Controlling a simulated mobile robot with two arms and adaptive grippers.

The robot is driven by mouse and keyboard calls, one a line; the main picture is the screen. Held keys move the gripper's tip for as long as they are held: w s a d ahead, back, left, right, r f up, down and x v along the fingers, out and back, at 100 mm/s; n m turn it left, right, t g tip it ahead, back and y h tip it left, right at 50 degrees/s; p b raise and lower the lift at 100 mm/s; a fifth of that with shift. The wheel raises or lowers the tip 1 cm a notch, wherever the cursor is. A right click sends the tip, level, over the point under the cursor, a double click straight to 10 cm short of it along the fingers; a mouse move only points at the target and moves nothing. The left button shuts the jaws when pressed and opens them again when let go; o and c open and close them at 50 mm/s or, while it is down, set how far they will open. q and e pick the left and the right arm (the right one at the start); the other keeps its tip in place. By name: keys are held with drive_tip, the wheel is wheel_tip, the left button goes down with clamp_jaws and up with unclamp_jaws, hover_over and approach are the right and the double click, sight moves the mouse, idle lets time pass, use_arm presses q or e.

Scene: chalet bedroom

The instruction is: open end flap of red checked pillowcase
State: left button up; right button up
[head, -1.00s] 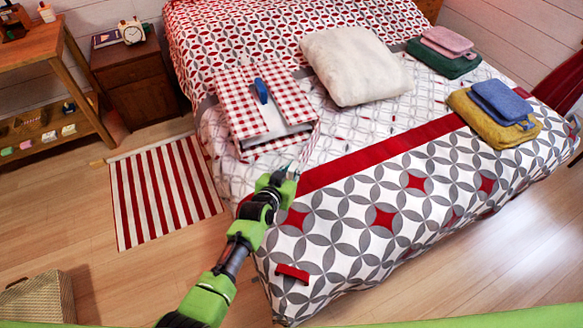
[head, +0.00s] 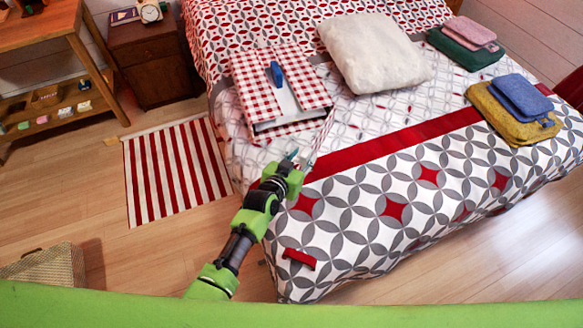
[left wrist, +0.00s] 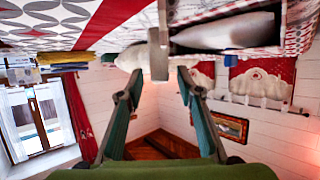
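The red checked pillowcase (head: 317,93) lies on the bed in the head view. Two checked panels lie on its top with a pale strip between them, and a blue object (head: 277,73) rests there. Its near end shows a dark gap above a checked lower edge. In the left wrist view the pillowcase (left wrist: 297,32) is at the upper right, with a whitish shape inside its end. My left gripper (head: 291,155) is just in front of the near end, apart from it. Its two fingers stand wide apart and empty in the left wrist view (left wrist: 163,100). My right gripper is not in view.
A white fluffy pillow (head: 375,55) lies right of the pillowcase. Folded towels, green and pink (head: 465,43) and yellow and blue (head: 517,108), lie farther right. A nightstand (head: 153,62) and striped rug (head: 172,175) are left of the bed. The patterned near bedspread (head: 400,220) is mostly clear.

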use_arm(q)
drive_tip(key=v, duration=0.9)
drive_tip(key=shift+s+a, duration=0.15)
drive_tip(key=shift+a, duration=0.05)
